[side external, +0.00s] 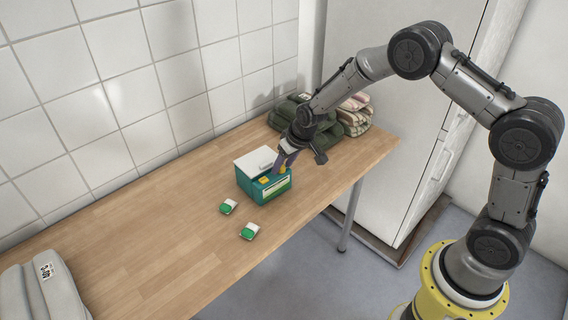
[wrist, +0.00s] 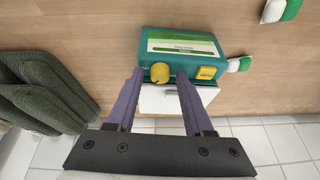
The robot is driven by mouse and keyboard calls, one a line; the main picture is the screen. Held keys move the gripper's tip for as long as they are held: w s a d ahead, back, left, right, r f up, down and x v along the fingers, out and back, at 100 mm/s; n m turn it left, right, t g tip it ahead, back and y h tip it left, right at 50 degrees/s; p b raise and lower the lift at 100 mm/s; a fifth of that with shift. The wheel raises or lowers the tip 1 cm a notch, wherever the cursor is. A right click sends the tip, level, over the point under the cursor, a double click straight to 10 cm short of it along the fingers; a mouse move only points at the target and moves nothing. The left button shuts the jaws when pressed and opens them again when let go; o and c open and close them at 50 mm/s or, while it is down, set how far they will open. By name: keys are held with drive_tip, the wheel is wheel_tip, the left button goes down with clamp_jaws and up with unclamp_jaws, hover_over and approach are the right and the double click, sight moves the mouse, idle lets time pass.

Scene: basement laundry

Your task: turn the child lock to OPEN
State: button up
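A teal box (side external: 250,187) with a white lid (side external: 253,161) and a green-and-white label stands on the wooden table. In the wrist view the box (wrist: 207,53) has a round yellow knob (wrist: 160,73) on its face, and a yellow square plate (wrist: 207,72) with dark lettering too small to read sits to the right of the knob. My gripper (side external: 285,165) is at the box's right side. In the wrist view its purple fingers (wrist: 160,75) are apart, one on each side of the knob, with small gaps visible. Which way the knob points is unclear.
Two green-and-white pieces (side external: 228,206) (side external: 250,231) lie on the table (side external: 160,235) in front of the box. A grey-white bundle (side external: 62,292) lies at the near left. The table's left half is mostly clear.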

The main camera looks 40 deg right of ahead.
clamp_jaws()
drive_tip(key=shift+a+m+h, duration=0.15)
drive_tip(key=shift+m+h, duration=0.3)
drive_tip(key=shift+m, duration=0.65)
drive_tip(key=shift+a+m+h, duration=0.1)
drive_tip(key=shift+m+h, duration=0.35)
drive_tip(key=shift+m, duration=0.65)
drive_tip(key=shift+o, duration=1.2)
unclamp_jaws()
drive_tip(key=shift+w+r, duration=0.1)
